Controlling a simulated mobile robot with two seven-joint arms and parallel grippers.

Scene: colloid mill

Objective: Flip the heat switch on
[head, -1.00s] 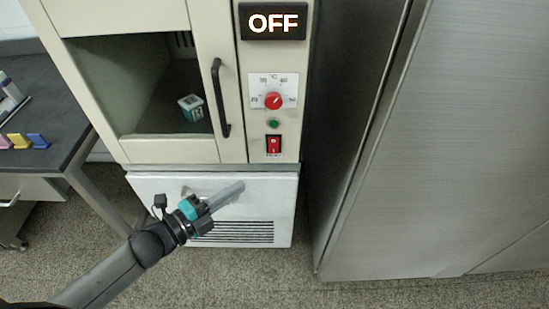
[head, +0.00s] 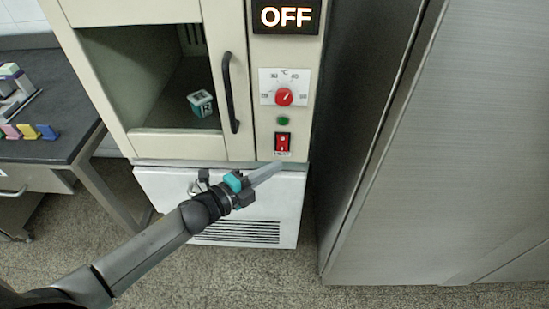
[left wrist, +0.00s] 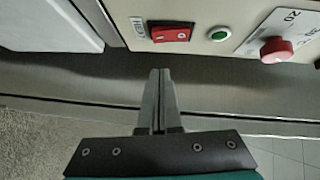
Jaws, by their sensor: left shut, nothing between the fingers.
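The red heat switch (head: 282,142) is a rocker on the cream front panel of the mill, below a green button (head: 283,121) and a red dial (head: 284,96). In the left wrist view the switch (left wrist: 171,33) is at the top, just beyond the fingertips. The display (head: 286,16) reads OFF. My left gripper (head: 278,166) is shut and empty, its fingertips a little below the switch. A gap shows between fingertips and switch in the left wrist view (left wrist: 160,72). My right gripper is not in view.
A black door handle (head: 230,92) stands out left of the panel. An open chamber holds a small teal-and-white cube (head: 200,103). A large grey metal cabinet (head: 440,150) stands close on the right. A dark table (head: 50,110) with coloured pieces is at the left.

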